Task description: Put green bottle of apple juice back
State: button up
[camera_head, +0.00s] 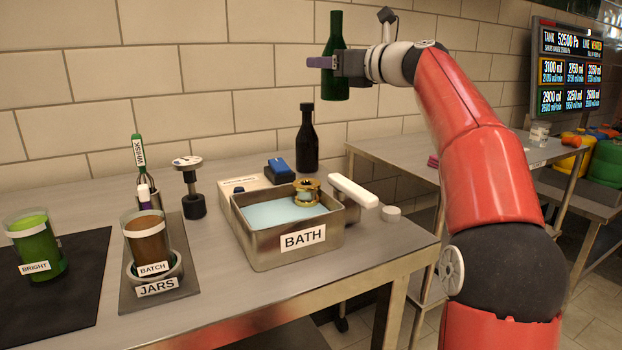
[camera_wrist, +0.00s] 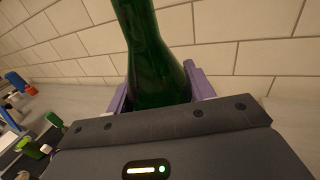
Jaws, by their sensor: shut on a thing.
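A green bottle (camera_head: 336,58) is held upright in the air above the back of the steel table, in front of the tiled wall. My gripper (camera_head: 322,62) is shut on it around its body, with purple fingers on either side. In the wrist view the green bottle (camera_wrist: 150,60) fills the middle between the purple fingers (camera_wrist: 160,92). Its lower part is hidden there by the gripper body. A dark, nearly black bottle (camera_head: 307,140) stands on the table below and left of the held bottle.
A steel bath (camera_head: 290,255) of pale liquid holds a brass part (camera_head: 306,194) at its back corner. Left are a brown batch jar (camera_head: 146,243), a bright green jar (camera_head: 36,245) and a whisk (camera_head: 140,155).

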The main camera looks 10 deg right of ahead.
notch_tip(320, 180, down, 20)
jog(key=b, duration=0.9)
jog(key=shift+r, duration=0.25)
jog(key=shift+f, duration=0.2)
jog(key=o, duration=1.3)
jog(key=shift+r, duration=0.3)
jog(key=v, duration=1.2)
jog(key=shift+f+b, duration=0.1)
jog(key=shift+b, duration=0.3)
